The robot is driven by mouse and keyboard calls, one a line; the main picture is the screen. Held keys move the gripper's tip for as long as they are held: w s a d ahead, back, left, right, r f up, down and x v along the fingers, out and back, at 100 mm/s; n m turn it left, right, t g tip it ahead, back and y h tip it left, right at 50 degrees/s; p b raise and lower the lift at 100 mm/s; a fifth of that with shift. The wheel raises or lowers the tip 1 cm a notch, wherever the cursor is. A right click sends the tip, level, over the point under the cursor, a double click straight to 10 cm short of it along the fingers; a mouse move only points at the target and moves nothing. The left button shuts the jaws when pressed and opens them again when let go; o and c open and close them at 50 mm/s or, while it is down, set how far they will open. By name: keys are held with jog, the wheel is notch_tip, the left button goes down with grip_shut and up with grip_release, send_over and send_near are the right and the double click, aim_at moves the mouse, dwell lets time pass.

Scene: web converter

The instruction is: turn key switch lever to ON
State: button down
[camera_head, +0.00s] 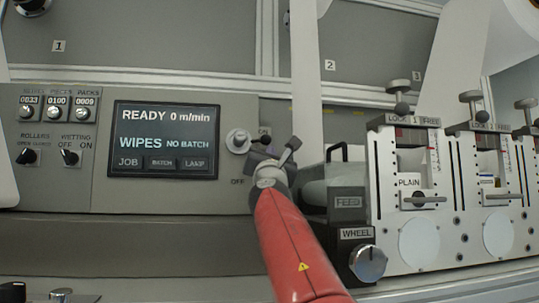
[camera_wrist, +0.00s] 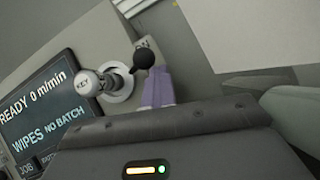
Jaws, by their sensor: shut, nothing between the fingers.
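The key switch (camera_head: 238,141) is a round white knob on the grey panel, just right of the display. Its short lever ends in a black ball (camera_head: 266,139) and points right, just below the ON label (camera_head: 264,131). The OFF label (camera_head: 237,181) is lower. My gripper (camera_head: 262,152) is shut and empty, just below the ball. Its purple fingertips (camera_wrist: 158,88) are close beside the ball; I cannot tell whether they touch.
The display (camera_head: 166,140) reads READY 0 m/min, WIPES NO BATCH. Small rotary switches (camera_head: 69,156) are to its left. On the right are the FEED block (camera_head: 347,202), the WHEEL knob (camera_head: 368,263) and slotted plates with levers (camera_head: 412,195). A white web strip (camera_head: 306,80) hangs above my gripper.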

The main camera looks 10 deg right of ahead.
jog(key=b+v, duration=0.4)
jog(key=v, duration=0.3)
jog(key=shift+s+f+b, duration=0.2)
jog(key=shift+s+b, duration=0.15)
jog(key=shift+b, duration=0.05)
jog(key=shift+a, duration=0.1)
